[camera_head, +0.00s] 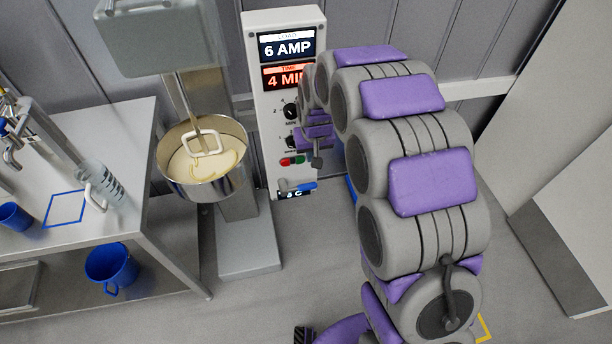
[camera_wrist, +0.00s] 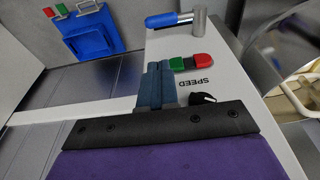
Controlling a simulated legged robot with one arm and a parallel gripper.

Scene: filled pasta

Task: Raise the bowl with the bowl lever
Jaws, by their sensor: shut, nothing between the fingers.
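The metal bowl (camera_head: 203,183) holds pale dough and hangs on the mixer column, with the beater (camera_head: 203,142) reaching into it. A lever with a blue handle (camera_head: 302,186) sits low on the white control panel, below the red and green buttons; I take it for the bowl lever. In the wrist view the blue lever (camera_wrist: 168,20) lies across the top, joined to a grey post. My gripper (camera_wrist: 160,68) is shut and empty, its fingertips beside the buttons and apart from the lever. In the head view my gripper (camera_head: 317,162) is in front of the panel.
The control panel (camera_head: 262,110) shows 6 AMP and 4 MIN and has black knobs. Red and green buttons (camera_wrist: 190,62) are close to my fingertips. A blue box (camera_wrist: 90,40) appears upper left in the wrist view.

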